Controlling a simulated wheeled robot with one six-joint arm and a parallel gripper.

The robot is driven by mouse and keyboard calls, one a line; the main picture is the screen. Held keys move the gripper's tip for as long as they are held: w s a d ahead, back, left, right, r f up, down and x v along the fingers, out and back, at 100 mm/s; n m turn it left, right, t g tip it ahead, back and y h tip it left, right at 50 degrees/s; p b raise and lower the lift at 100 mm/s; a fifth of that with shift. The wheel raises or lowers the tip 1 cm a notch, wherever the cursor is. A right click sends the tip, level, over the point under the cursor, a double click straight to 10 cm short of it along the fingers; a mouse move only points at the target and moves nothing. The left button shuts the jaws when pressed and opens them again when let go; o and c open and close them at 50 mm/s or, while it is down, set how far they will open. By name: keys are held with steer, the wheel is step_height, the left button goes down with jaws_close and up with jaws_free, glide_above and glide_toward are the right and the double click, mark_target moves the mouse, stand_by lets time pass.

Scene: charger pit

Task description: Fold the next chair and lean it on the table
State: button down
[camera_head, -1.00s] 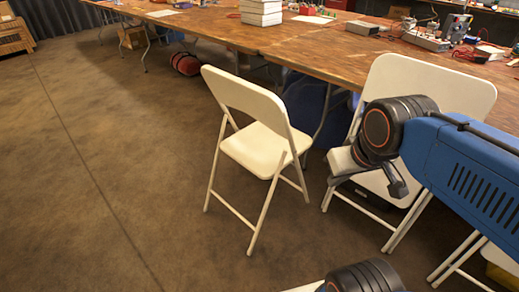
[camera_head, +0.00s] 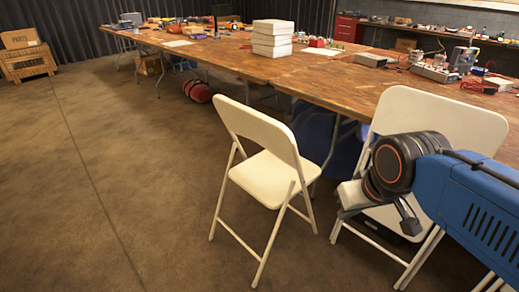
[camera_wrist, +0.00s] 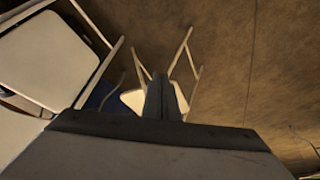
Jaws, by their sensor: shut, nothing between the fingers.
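A white folding chair (camera_head: 262,130) stands open and upright on the floor, in front of the table (camera_head: 290,72). My gripper (camera_head: 409,215) is in front of that right chair and apart from the open one. In the wrist view my gripper (camera_wrist: 161,95) is shut and empty, with the open chair (camera_wrist: 133,100) partly hidden behind its fingers. A large white chair panel (camera_wrist: 45,60) shows at the left there.
White boxes (camera_head: 272,38) and electronic gear (camera_head: 435,68) stand on the table. A red cylinder (camera_head: 199,91) and a blue object (camera_head: 318,130) are under it. Wooden crates (camera_head: 27,62) stand at the far left. The floor (camera_head: 130,160) left of the open chair is clear.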

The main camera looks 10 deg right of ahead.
stand_by(0.3)
steer(key=c, duration=1.8)
jaws_free()
steer(key=shift+w+r, duration=0.15)
steer(key=shift+w, duration=0.05)
steer(key=shift+o, duration=1.4)
steer(key=w+a+r+n, duration=0.2)
steer(key=w+r, duration=0.5)
steer(key=w, duration=0.2)
steer(key=shift+w+r, duration=0.4)
steer(key=n+h, duration=0.2)
steer(key=n, duration=0.3)
glide_toward(245, 108)
steer(key=shift+t, duration=0.3)
steer(key=x, duration=1.2)
steer(key=shift+f, duration=0.4)
jaws_close()
steer(key=shift+r, duration=0.1)
